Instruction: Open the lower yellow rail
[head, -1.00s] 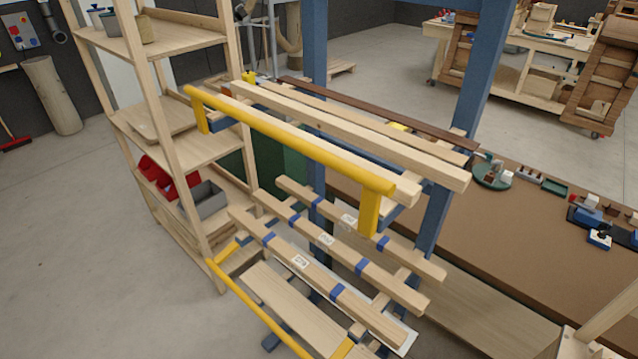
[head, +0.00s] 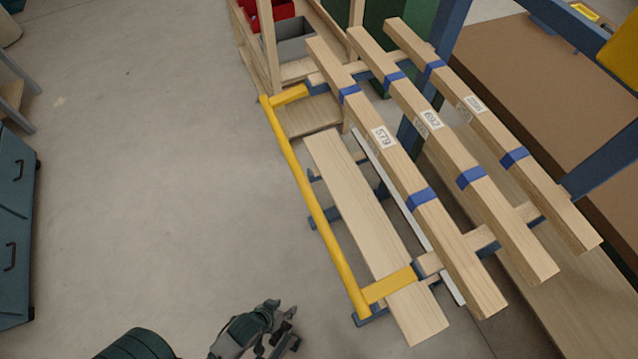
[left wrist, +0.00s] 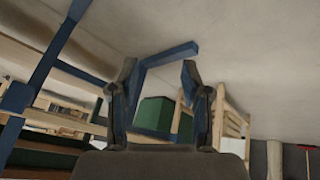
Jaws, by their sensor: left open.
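The lower yellow rail (head: 315,207) runs slantwise in the head view, from the upper left down to the lower right. A short yellow arm at each end joins it to the rack. My left gripper (head: 287,328) is at the bottom of the head view, below and left of the rail's near end, apart from it. In the left wrist view my left gripper (left wrist: 160,80) has its two fingers spread with nothing between them. The rail is not clear in the left wrist view. My right gripper is not in view.
Several wooden beams (head: 418,132) with blue bands lie on the rack right of the rail. A pale plank (head: 370,220) lies beneath. A blue cabinet (head: 14,230) stands at far left. The floor (head: 150,180) left of the rail is clear.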

